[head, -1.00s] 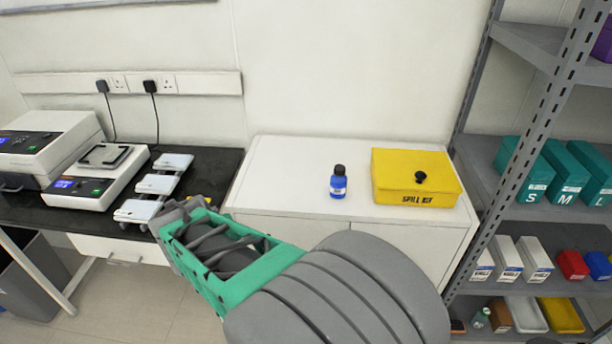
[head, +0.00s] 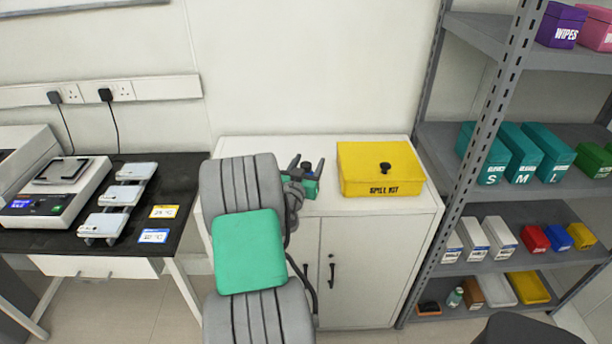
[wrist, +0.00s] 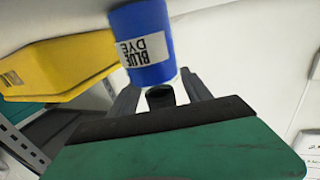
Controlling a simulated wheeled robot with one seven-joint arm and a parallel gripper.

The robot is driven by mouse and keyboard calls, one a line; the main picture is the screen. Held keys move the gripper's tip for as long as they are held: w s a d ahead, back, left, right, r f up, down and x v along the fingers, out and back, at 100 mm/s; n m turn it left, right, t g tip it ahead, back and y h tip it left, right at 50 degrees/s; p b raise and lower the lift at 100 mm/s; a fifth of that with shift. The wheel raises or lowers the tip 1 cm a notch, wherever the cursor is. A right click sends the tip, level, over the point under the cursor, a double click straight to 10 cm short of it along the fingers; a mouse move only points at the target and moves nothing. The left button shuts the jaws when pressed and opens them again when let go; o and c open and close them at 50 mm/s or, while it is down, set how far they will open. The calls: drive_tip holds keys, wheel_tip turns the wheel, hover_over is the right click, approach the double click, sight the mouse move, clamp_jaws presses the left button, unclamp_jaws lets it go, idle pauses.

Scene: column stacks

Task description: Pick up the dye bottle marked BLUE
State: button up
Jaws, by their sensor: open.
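The blue dye bottle (wrist: 148,40), labelled BLUE DYE, fills the upper middle of the wrist view, with its dark cap (wrist: 160,97) toward my gripper. In the head view only its dark cap (head: 306,166) shows clearly, between the fingers; its body is mostly hidden behind my gripper and arm. It is over the white cabinet's top. My gripper (head: 304,170) is open, with one finger on each side of the cap. In the wrist view the fingers (wrist: 160,88) lie on both sides of the cap. I cannot tell whether either finger touches it.
The white cabinet (head: 262,149) carries a yellow SPILL KIT box (head: 380,170) right of my gripper. It shows at left in the wrist view (wrist: 62,62). A grey shelf rack (head: 470,140) stands at right. A black bench (head: 185,178) with instruments is at left.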

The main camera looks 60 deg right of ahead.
drive_tip(key=shift+d, duration=0.2)
drive_tip(key=shift+w, duration=0.1)
drive_tip(key=c, duration=0.9)
drive_tip(key=shift+a+f, duration=0.1)
drive_tip(key=shift+f, duration=0.05)
clamp_jaws()
